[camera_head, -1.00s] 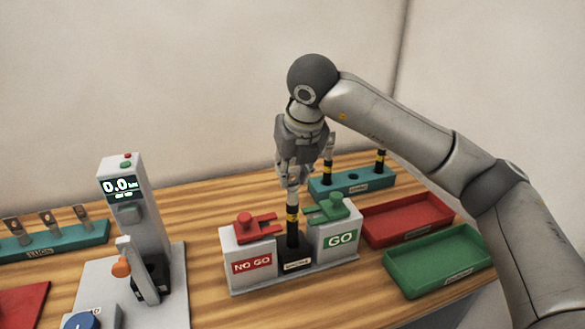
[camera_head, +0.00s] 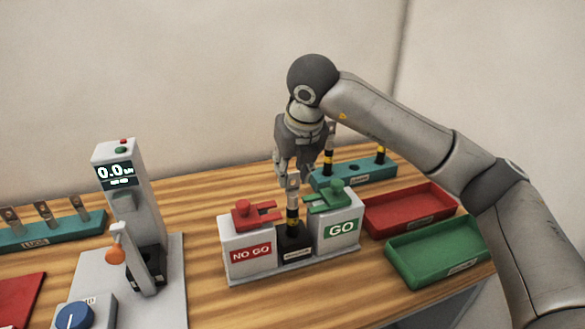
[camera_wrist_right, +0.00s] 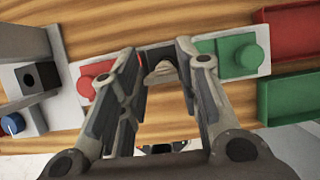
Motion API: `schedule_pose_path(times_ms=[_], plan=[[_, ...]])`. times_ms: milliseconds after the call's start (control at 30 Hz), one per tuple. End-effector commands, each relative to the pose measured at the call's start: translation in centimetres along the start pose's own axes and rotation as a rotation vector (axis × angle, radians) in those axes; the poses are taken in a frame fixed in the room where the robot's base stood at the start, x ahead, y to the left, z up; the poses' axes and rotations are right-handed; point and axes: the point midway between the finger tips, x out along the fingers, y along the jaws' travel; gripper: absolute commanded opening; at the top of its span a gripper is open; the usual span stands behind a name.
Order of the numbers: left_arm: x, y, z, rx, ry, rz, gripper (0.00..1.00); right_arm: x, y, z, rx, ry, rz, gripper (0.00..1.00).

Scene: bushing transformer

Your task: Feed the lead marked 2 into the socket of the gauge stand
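The gauge stand (camera_head: 270,271) is at the middle of the bench, with a red NO GO block, a green GO block and a dark socket (camera_head: 295,241) between them. A black lead with yellow bands (camera_head: 292,217) stands upright at the socket, its grey lug (camera_head: 292,186) uppermost. I cannot read its number or see how deep it sits. My right gripper (camera_head: 293,176) is just above it, fingers open around the lug. In the right wrist view the parted fingers (camera_wrist_right: 161,60) have the lug (camera_wrist_right: 161,72) between them, apparently clear of both. My left gripper is out of view.
A teal rack (camera_head: 370,172) behind holds two more banded leads. A red tray (camera_head: 408,226) and a green tray (camera_head: 431,268) are at right. A tester with a display (camera_head: 130,190), a lug rack (camera_head: 62,229) and a blue knob (camera_head: 72,313) are at left.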

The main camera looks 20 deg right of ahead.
Motion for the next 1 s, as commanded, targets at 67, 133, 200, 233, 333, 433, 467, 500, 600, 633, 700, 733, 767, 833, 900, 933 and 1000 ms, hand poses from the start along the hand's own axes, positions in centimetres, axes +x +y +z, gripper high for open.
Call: schedule_pose_path(times_ms=[67, 133, 200, 233, 333, 433, 467, 500, 600, 633, 700, 733, 767, 833, 900, 933, 1000], plan=[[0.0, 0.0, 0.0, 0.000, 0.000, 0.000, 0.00, 0.0, 0.0, 0.0, 0.000, -0.001, 0.000, 0.45], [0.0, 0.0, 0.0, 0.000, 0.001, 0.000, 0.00, 0.0, 0.0, 0.0, 0.000, 0.000, 0.000, 0.52], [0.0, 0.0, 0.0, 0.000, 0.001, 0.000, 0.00, 0.0, 0.0, 0.0, 0.000, 0.000, 0.000, 0.52], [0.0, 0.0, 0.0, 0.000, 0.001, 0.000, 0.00, 0.0, 0.0, 0.0, 0.000, 0.000, 0.000, 0.52], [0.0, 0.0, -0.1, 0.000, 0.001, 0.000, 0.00, 0.0, 0.0, 0.0, 0.000, 0.001, 0.000, 0.52], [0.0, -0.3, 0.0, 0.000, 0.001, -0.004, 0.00, 0.0, 0.0, -0.1, 0.000, 0.003, -0.001, 0.52], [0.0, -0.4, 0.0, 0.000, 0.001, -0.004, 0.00, -0.1, 0.0, -0.1, 0.000, 0.002, -0.001, 0.52], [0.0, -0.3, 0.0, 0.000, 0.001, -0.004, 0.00, -0.4, 0.0, 0.0, 0.000, 0.001, 0.000, 0.52], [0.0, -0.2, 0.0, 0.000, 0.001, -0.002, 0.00, -1.6, 0.0, 0.1, -0.001, -0.002, 0.001, 0.52], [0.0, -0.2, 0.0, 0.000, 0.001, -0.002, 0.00, -2.1, 0.0, 0.1, -0.001, -0.002, 0.000, 0.52], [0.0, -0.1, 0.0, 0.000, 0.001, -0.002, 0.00, -3.6, 0.0, 0.1, -0.001, -0.004, 0.000, 0.52], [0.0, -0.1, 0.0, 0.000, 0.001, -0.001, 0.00, -4.3, 0.0, 0.1, -0.001, -0.003, 0.001, 0.52], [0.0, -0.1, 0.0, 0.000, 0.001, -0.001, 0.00, -5.0, 0.0, 0.1, -0.001, -0.005, 0.001, 0.52], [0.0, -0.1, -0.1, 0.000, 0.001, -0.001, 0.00, -6.5, 0.1, 0.1, -0.001, -0.004, 0.001, 0.52], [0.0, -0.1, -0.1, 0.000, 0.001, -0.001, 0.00, -8.0, 0.1, 0.1, -0.001, -0.004, 0.001, 0.52], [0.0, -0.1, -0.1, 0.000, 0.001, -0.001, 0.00, -8.5, 0.1, 0.1, -0.002, -0.003, 0.001, 0.52], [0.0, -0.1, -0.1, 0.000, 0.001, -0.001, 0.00, -9.7, 0.1, 0.1, -0.001, -0.003, 0.001, 0.52]])
